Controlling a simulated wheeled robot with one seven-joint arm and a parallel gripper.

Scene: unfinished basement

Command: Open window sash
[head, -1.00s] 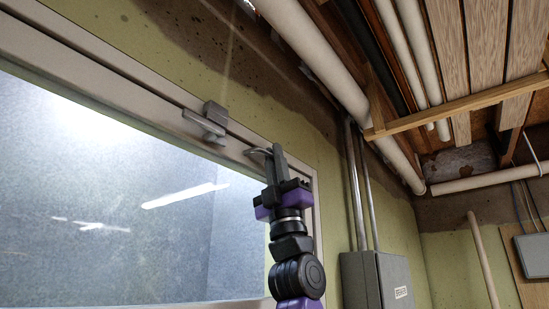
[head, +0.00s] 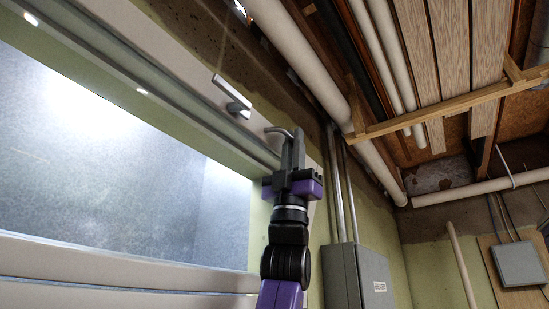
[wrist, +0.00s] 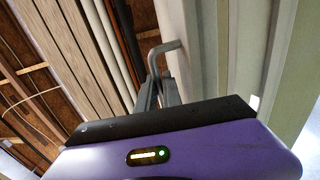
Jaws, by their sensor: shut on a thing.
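The window has a bright, frosted pane (head: 95,160) filling the left of the head view. A pale rail (head: 175,50) runs diagonally above it. A small grey latch (head: 233,94) sits on this rail, its plate slanting. Near the rail's right end is a bent grey handle (head: 278,131). My gripper (head: 294,145) is upright at the handle and shut on it. In the wrist view, the handle (wrist: 167,46) bends down to my gripper's fingers (wrist: 158,85). A grey-green recess shows between rail and pane. The exact finger contact is partly hidden.
A grey electrical box (head: 360,275) with conduits (head: 340,185) stands on the wall close right of my arm. A thick white pipe (head: 300,50) and wooden joists (head: 455,70) run overhead. A pale lower rail (head: 110,265) crosses the bottom left.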

